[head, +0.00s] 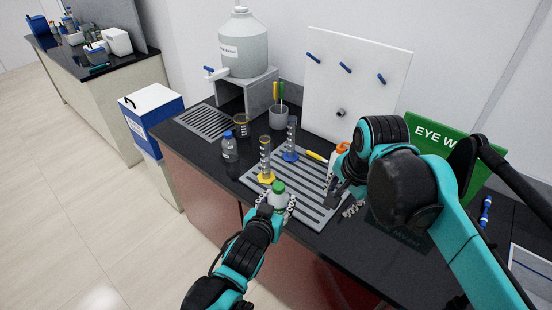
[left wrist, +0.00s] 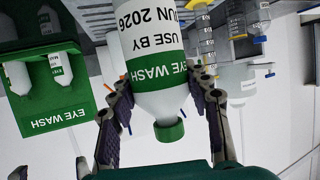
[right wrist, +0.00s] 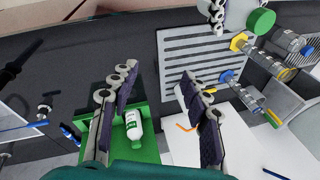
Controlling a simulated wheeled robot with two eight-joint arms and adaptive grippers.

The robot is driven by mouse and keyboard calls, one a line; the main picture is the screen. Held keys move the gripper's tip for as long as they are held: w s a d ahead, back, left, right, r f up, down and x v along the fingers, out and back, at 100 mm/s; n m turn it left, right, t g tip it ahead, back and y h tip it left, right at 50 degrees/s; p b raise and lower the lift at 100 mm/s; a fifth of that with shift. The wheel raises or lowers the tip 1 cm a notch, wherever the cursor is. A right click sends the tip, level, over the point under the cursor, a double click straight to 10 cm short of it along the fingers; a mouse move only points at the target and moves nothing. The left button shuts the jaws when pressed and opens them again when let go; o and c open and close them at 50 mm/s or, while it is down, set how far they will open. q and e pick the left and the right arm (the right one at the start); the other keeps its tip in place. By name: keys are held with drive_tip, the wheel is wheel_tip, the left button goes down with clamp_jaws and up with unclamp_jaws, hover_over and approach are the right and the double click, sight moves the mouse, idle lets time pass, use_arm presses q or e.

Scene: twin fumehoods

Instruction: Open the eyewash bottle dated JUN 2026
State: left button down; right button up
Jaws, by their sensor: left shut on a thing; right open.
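My right gripper (right wrist: 158,82) is open and empty, to the right of the bottle in the head view, apart from the cap. My right arm partly hides the green eyewash station (head: 430,135).
Another eyewash bottle (right wrist: 133,125) sits in the station. Two graduated cylinders, yellow-based (head: 265,160) and blue-based (head: 291,140), stand near the drain grate (head: 315,205). A small blue-capped bottle (head: 229,148) stands left. A large carboy (head: 243,45) is at the back.

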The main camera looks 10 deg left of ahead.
drive_tip(key=w+a+r+m+g, duration=0.2)
drive_tip(key=w+a+r+m, duration=0.25)
drive_tip(key=a, duration=0.45)
drive_tip(key=m+g+h, duration=0.1)
drive_tip(key=m, duration=0.4)
hover_over(276, 185)
drive_tip(key=shift+w+d+r, duration=0.1)
drive_tip(key=shift+d+r, duration=0.1)
drive_tip(key=shift+r, duration=0.15)
drive_tip(key=shift+a+m+g, duration=0.2)
drive_tip(key=shift+m+g, duration=0.05)
drive_tip(key=shift+g, duration=0.05)
wheel_tip(276, 185, down, 8)
drive_tip(key=shift+r, duration=0.1)
clamp_jaws()
